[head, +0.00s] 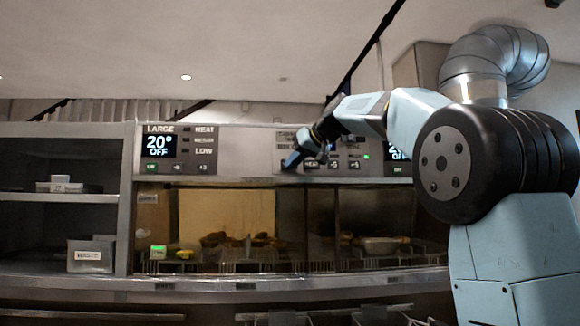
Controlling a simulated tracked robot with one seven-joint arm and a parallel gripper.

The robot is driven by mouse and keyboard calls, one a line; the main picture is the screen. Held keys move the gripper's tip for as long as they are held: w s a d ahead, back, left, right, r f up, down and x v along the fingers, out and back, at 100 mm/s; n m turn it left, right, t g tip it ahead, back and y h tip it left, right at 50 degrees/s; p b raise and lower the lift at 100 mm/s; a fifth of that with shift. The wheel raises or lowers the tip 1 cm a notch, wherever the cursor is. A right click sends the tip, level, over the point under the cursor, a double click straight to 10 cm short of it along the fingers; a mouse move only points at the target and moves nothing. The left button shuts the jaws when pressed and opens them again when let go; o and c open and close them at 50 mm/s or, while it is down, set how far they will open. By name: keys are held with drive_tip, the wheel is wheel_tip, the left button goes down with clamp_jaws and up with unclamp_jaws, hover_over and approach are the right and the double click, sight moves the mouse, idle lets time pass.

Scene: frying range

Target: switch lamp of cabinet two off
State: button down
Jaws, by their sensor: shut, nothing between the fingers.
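The heated cabinet's control panel (245,152) runs across the middle of the head view. Its left display (160,146) reads 20° OFF. A second display (396,153) is at the right, partly hidden by my arm. A row of small buttons (335,164) sits on the panel between them, partly covered by my gripper. My gripper (291,164) is shut and empty, in front of the panel just left of these buttons. I cannot tell whether it touches the panel. No label marking cabinet two is readable, and I cannot tell which lamp is its own.
Below the panel, the left bay (227,215) glows yellow, and the right bay (375,215) is dimmer. Both hold food on racks. Shelves with a grey box (91,254) stand at the left.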

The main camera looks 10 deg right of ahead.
drive_tip(key=s, duration=0.6)
idle(0.6)
